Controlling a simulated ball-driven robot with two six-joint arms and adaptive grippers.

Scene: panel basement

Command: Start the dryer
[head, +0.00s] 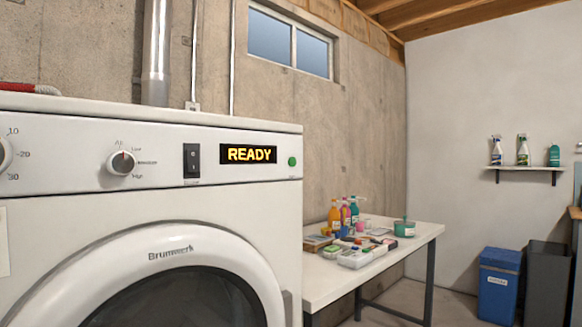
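The white dryer (80,215) fills the left side of the head view. Its round door (215,246) with dark glass is at the bottom and appears closed. On its panel, a display (248,154) reads READY in yellow. A round green button (292,161) sits right of the display. A black rocker switch (191,160) is left of it. A selector knob (122,162) and a second knob (3,153), cut by the left edge, are further left. Neither of my grippers is in view.
A white table (414,243) right of the dryer holds bottles and small containers. A blue bin (499,283) and a dark grey bin (547,284) stand at the right. A wall shelf (523,169) holds 3 bottles. Some bare floor shows beside the table.

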